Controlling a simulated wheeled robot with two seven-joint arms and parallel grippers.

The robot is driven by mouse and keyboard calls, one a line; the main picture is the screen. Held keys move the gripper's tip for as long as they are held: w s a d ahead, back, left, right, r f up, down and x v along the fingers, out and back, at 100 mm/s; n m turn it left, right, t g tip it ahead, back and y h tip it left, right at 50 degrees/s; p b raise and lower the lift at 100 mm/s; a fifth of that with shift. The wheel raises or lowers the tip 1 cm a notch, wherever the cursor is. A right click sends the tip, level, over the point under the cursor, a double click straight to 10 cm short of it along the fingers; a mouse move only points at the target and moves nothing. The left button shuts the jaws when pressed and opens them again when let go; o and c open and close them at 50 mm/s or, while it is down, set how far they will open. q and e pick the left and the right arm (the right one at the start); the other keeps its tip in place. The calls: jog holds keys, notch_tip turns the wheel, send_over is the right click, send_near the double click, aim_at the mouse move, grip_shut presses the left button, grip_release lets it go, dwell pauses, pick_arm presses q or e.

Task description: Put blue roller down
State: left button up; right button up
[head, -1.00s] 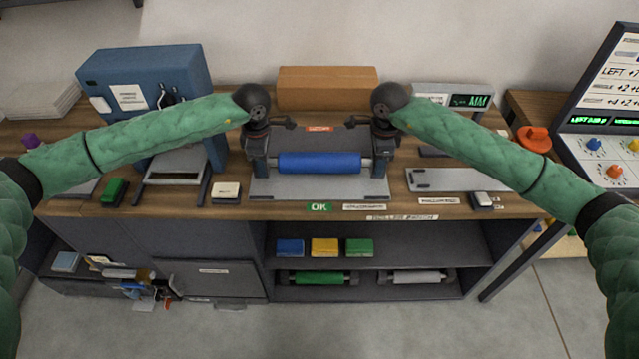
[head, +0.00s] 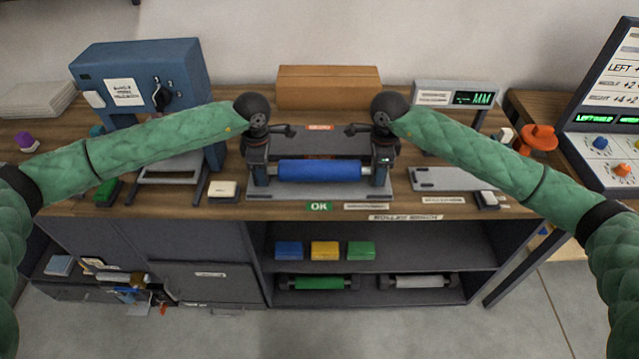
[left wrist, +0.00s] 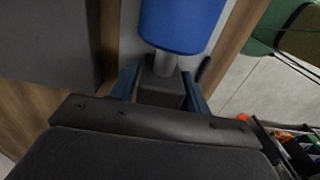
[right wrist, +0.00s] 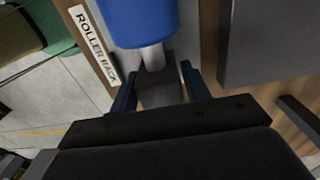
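The blue roller (head: 319,171) lies level, left to right, above the grey base plate (head: 300,193) at the bench's middle. I cannot tell whether its weight rests on the plate. My left gripper (head: 259,172) is at its left end; the left wrist view shows the fingers closed along both sides of a dark end block (left wrist: 161,91) beside the blue barrel (left wrist: 182,24). My right gripper (head: 381,172) is at its right end; the right wrist view shows its fingers against a similar end block (right wrist: 160,93). The fingertips are partly hidden.
A blue machine (head: 140,85) stands left, a cardboard box (head: 328,90) behind, a small display (head: 455,97) at back right. A control panel (head: 605,130) is far right.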

pick_arm(q)
jog(key=shift+o, duration=1.1)
pick_arm(e)
jog(key=shift+o, duration=1.1)
jog(key=shift+r, duration=0.1)
pick_arm(q)
notch_tip(320, 180, up, 12)
jog(key=shift+f, duration=0.1)
pick_arm(e)
notch_tip(320, 180, up, 12)
jog(key=shift+f, duration=0.1)
